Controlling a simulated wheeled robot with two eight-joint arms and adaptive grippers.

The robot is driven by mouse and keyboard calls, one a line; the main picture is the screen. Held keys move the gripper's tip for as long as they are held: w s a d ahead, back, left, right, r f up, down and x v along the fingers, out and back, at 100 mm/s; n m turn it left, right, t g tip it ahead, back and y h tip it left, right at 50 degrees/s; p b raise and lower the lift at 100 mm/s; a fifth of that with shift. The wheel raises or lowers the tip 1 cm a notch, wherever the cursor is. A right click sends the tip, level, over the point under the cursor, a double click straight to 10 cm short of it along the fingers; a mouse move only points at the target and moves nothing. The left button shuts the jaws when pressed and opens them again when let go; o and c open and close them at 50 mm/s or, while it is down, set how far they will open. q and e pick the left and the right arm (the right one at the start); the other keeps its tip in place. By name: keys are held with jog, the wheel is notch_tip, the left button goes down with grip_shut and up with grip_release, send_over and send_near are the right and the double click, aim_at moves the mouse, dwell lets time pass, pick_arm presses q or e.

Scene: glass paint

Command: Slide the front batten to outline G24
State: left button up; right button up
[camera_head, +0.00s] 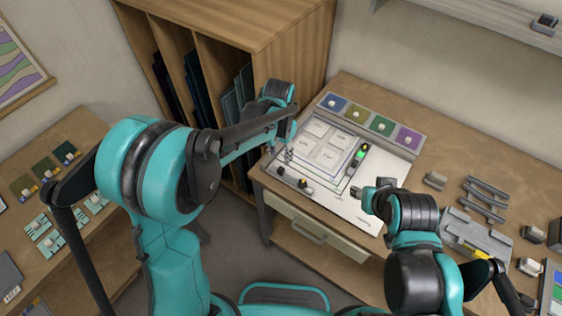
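A white board (368,217) lies on the workbench with four-cornered outlines drawn on it; their labels are too small to read. A thin batten with a dark block (304,184) on it appears to run along the board's front edge. A dark piece with a green top (360,155) stands at the board's right side. My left gripper (289,153) points down over the board's left edge, close to the front batten's left part; contact cannot be told. My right gripper (366,197) is at the board's right front corner, apart from the dark block. Both grippers' fingers are too small to judge.
A strip of coloured squares with white knobs (371,123) lies behind the board. Grey bars (485,197) and a grey tray (476,237) lie to the right. A wooden rack (293,50) stands close at the left. A drawer (318,229) is under the bench front.

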aim_at(281, 169)
pick_arm(q)
jog(key=shift+w+d+f, duration=0.1)
jog(key=shift+d+f, duration=0.05)
jog(key=shift+f, duration=0.1)
notch_tip(281, 169, down, 8)
jog(key=shift+r+b, duration=0.15)
jog(key=shift+b, duration=0.55)
